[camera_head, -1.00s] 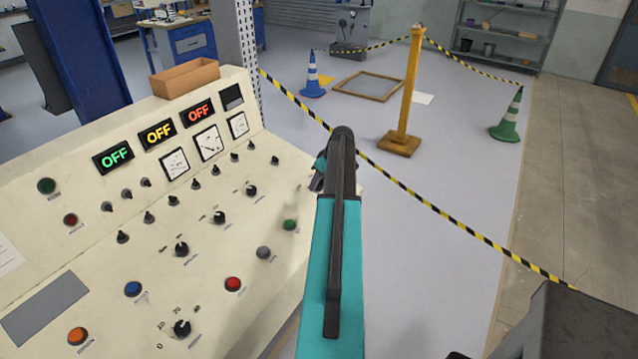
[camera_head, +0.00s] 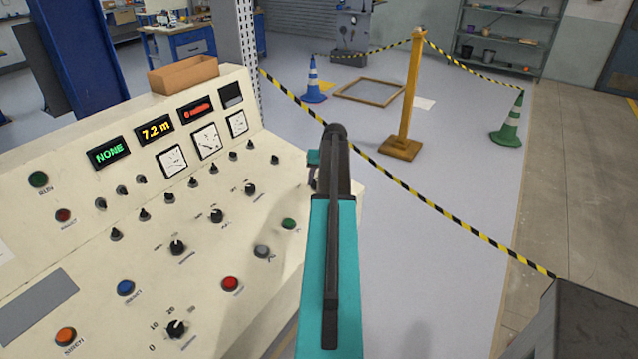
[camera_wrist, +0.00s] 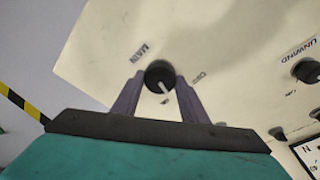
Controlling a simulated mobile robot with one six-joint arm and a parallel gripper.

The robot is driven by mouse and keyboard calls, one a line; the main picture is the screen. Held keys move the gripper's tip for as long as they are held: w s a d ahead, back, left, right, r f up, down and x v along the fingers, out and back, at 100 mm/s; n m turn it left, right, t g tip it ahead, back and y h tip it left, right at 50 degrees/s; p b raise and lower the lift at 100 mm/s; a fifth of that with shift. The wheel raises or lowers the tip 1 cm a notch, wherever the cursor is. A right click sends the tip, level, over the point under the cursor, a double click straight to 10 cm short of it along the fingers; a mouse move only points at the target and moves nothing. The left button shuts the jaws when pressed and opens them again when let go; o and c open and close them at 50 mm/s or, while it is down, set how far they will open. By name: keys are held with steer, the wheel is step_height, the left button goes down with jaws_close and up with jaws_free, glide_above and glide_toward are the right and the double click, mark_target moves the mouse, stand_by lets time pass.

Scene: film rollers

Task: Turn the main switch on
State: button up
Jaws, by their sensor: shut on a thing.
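The main switch is a round black knob (camera_wrist: 158,72) beside a label reading MAIN in the wrist view. Its white pointer line points down towards the small lower label, apparently ON; the other label, apparently OFF, lies to the right. My gripper (camera_wrist: 157,84) is shut on the knob, one grey finger on each side. In the head view the knob is hidden behind my arm. The displays on the control panel (camera_head: 75,235) are lit: a green one (camera_head: 109,152) reads NONE, a yellow one (camera_head: 155,130) reads 7.2 m, and a red one (camera_head: 196,110) is too small to read fully.
Other knobs and coloured buttons crowd the panel, including a red button (camera_head: 230,284). In the wrist view an UNWIND knob (camera_wrist: 307,70) is at right. A striped barrier tape (camera_head: 440,215) runs right of my arm, near a yellow post (camera_head: 407,100).

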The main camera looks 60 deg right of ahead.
steer(key=shift+m+g+b, duration=0.3)
steer(key=shift+m+b, duration=0.05)
steer(key=shift+m, duration=1.75)
steer(key=o, duration=1)
steer(key=shift+o, duration=0.2)
steer(key=shift+r, duration=0.15)
steer(key=b+v, duration=0.3)
steer(key=v, duration=1)
steer(key=shift+a+r, duration=0.25)
steer(key=shift+a, duration=0.05)
